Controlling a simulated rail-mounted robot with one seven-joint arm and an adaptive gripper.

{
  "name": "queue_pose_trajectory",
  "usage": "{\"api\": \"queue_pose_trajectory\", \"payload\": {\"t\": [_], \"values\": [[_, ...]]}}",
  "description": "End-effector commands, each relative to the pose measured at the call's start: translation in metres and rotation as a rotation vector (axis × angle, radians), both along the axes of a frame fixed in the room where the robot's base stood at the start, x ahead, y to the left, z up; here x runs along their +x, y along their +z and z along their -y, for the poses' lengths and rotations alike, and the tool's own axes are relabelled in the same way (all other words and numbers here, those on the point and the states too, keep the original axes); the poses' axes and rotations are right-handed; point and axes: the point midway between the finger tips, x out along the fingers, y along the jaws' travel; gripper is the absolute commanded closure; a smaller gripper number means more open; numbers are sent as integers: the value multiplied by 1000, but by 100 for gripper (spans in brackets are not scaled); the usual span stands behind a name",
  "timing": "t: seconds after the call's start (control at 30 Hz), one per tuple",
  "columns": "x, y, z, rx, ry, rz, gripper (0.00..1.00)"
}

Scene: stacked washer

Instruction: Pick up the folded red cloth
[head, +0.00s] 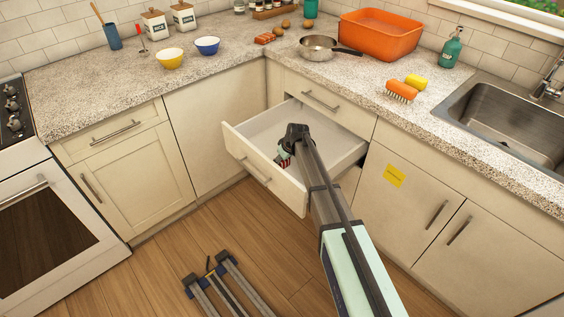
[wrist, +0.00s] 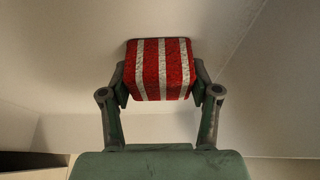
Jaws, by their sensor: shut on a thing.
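The folded red cloth (wrist: 160,69) has white stripes and sits between the two fingers of my gripper (wrist: 160,84) in the wrist view. My gripper is shut on it, with a finger against each side. In the head view my gripper (head: 285,155) is inside the open drawer (head: 265,130), and a small red and white bit of the cloth (head: 283,162) shows beside it. My arm hides most of the cloth there. I cannot tell whether the cloth touches the drawer floor.
The drawer's front panel (head: 262,178) and side walls surround my gripper. The counter above holds an orange basin (head: 381,36), a pan (head: 317,46), a brush (head: 401,91) and two bowls (head: 170,58). Cabinet doors stand right of the drawer.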

Motion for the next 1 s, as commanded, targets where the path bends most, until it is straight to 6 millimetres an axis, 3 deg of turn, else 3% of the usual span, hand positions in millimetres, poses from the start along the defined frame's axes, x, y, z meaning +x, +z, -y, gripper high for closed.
{"api": "queue_pose_trajectory", "payload": {"t": [0.27, 0.47, 1.0], "values": [[0, 9, 0, 0, 0, 0, 73], [0, 35, 0, 0, 1, 2, 73], [1, 166, 0, 0, -1, 3, 73]]}}
